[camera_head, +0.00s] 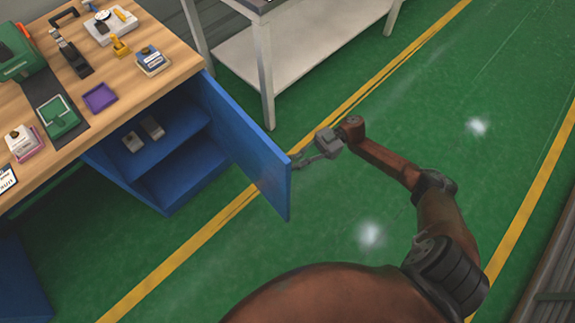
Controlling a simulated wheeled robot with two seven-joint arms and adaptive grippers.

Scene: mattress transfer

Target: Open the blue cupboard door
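The blue cupboard door (245,140) stands open, swung well out from the blue cupboard (165,195) under the workbench. The cupboard's inside and its shelf (170,140) are in plain view. My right gripper (298,162) is at the door's free edge, on its right side. Its fingertips are at or just behind that edge, partly hidden, so I cannot tell whether they grip the door. The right arm reaches in from the bottom and bends back towards the door. My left gripper is not in view.
The wooden worktop (130,95) above the cupboard holds several tools and small boxes. Two small grey items (142,133) lie on the cupboard shelf. A pale metal table (300,45) stands behind the door. Green floor (270,240) is clear in front.

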